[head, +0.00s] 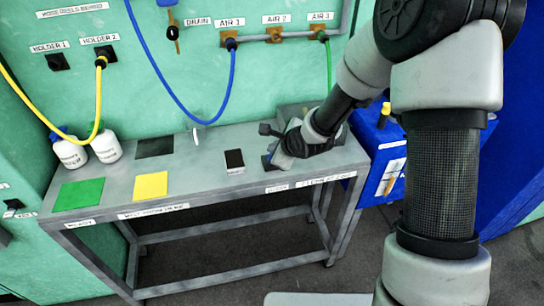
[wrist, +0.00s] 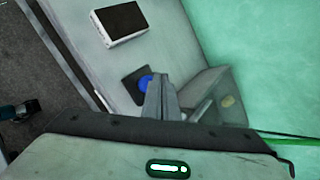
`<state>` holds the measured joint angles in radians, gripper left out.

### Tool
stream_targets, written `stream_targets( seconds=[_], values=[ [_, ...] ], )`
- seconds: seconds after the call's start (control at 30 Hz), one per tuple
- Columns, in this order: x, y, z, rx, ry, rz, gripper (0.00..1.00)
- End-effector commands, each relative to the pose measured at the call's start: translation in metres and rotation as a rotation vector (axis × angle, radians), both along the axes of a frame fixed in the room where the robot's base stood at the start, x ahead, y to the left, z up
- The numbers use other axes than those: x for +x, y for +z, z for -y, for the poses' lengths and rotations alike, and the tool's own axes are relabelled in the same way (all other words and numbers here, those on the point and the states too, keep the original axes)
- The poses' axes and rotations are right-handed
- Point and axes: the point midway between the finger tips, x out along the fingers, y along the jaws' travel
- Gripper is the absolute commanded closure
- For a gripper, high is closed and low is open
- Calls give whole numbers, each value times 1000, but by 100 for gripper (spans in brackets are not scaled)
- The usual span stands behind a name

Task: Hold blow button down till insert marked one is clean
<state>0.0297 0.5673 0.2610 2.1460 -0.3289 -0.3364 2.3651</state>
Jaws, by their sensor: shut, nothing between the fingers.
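My gripper (head: 274,161) is low over the right part of the grey table, its fingers shut and empty. In the wrist view the fingertips (wrist: 157,88) point down beside a round blue button (wrist: 144,84) on a dark base (wrist: 131,88). The fingers partly cover the button; I cannot tell if they press it. In the head view a bit of blue (head: 266,162) shows at the fingertips. A block with a dark top and white side (head: 234,158) lies left of the gripper, also in the wrist view (wrist: 121,22). No mark one is legible on it.
The table (head: 200,175) also holds a green mat (head: 79,194), a yellow mat (head: 150,186) and white bottles (head: 105,147). A grey box (wrist: 205,92) stands close behind the fingers, near a green hose (head: 328,65). A blue cabinet (head: 372,140) stands right.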

Motion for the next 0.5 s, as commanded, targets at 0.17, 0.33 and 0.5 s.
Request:
stream_targets(
  seconds=[0.17, 0.33, 0.5],
  values=[
    [0, -7, 0, 1, 1, 0, 100],
    [0, -7, 0, 1, 1, 0, 100],
    [0, -7, 0, 0, 0, 0, 100]
  ],
)
